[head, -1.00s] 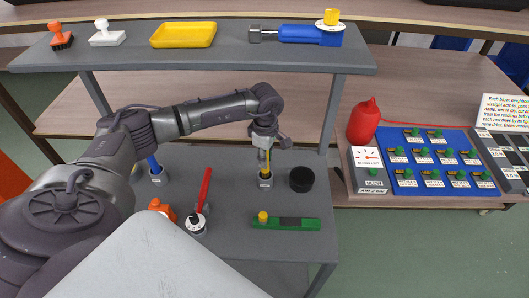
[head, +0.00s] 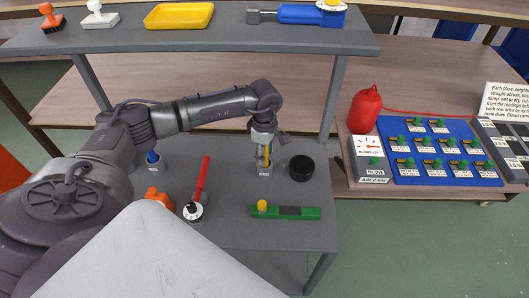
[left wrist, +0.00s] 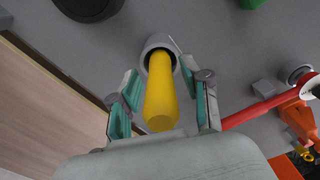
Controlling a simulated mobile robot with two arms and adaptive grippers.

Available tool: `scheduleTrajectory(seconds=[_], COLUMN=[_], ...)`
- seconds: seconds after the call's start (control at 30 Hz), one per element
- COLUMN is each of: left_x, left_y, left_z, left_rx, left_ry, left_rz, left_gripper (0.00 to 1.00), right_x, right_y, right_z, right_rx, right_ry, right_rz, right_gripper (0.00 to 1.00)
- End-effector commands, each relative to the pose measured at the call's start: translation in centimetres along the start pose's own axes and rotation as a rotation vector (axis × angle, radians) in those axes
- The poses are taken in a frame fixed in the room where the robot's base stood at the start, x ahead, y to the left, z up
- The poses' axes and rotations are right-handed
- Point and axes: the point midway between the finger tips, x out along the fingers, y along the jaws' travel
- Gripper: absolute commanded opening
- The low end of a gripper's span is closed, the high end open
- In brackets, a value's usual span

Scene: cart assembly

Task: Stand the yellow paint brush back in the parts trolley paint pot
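The yellow paint brush (left wrist: 161,95) stands in the grey paint pot (left wrist: 153,44), with its handle pointing up toward my left wrist camera. In the head view the brush (head: 267,156) shows as a thin yellow strip above the small grey pot (head: 265,171) on the trolley's lower shelf. My left gripper (left wrist: 163,98) is open around the handle, with one teal-padded finger on each side and a visible gap to both. In the head view my left gripper (head: 265,148) is directly above the pot. The bristles are hidden inside the pot. My right gripper is not in view.
A black round cup (head: 301,168) stands just right of the pot. A green block (head: 300,213) with a yellow knob lies in front. A red-handled tool (head: 202,178) and an orange part (head: 158,197) are to the left. The upper grey shelf (head: 225,43) overhangs behind.

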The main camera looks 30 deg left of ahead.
Motion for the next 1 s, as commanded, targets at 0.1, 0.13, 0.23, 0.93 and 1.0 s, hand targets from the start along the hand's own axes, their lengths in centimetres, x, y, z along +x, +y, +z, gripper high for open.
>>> scheduleTrajectory(seconds=[0.1, 0.13, 0.23, 0.93, 1.0], left_x=[0.0, 0.0, -0.1, -7.6, -7.6], left_y=[0.0, 0.0, 0.0, 0.7, 0.7], left_z=[0.0, 0.0, 0.0, -0.3, -0.3], left_rx=[0.000, 0.000, 0.000, 0.000, 0.000], left_ry=[0.000, 0.000, 0.000, 0.000, 0.000], left_rz=[0.000, 0.000, 0.000, 0.001, 0.000], left_gripper=[0.49, 0.49, 0.49, 0.49, 0.49], right_x=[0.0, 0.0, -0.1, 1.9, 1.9], right_y=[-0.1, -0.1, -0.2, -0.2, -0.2], right_z=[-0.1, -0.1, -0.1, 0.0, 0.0], right_rx=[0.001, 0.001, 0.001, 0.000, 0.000], right_ry=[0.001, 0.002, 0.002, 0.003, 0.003], right_rz=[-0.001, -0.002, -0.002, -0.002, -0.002], right_gripper=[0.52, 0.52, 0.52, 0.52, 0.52])
